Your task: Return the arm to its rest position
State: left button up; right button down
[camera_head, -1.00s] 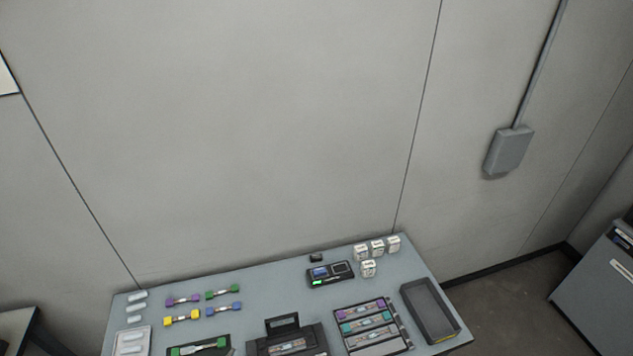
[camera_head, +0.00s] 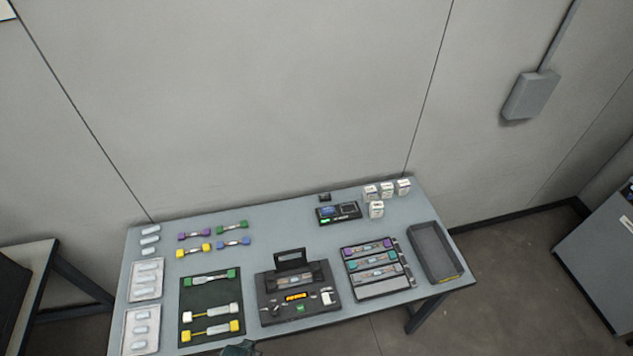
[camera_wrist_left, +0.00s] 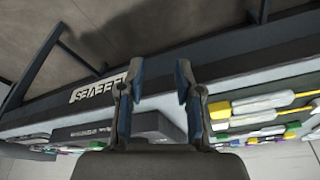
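My left gripper (camera_wrist_left: 153,72) shows in the left wrist view. Its two fingers stand apart with nothing between them, in front of the table's edge. A dark piece of an arm of mine (camera_head: 238,349) shows at the bottom edge of the head view, by the front of the table (camera_head: 380,318); its fingers cannot be made out there. My right gripper is not in view.
On the table are a black mat (camera_head: 194,302) with coloured-ended pieces, a dark splicing machine (camera_head: 278,306), a rack (camera_head: 352,277) with coloured-ended pieces, an empty dark tray (camera_head: 428,242), a small device (camera_head: 333,220) and white boxes (camera_head: 376,210). Strips of table between them are clear.

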pick_arm(q)
jog(key=s+f+g+b, duration=0.1)
jog(key=s+f+b, duration=0.15)
jog(key=f, duration=0.85)
jog(key=s+f+b, duration=0.1)
jog(key=s+f, duration=0.3)
jog(key=f, duration=0.8)
jog(key=s+a+f+g+b, duration=0.1)
jog(key=s+a+f+b, duration=0.2)
jog(key=s+f, duration=1.1)
jog(key=shift+s+a+f+b, duration=0.2)
jog(key=shift+s+f+b, duration=0.15)
jog(key=shift+s+b, duration=0.1)
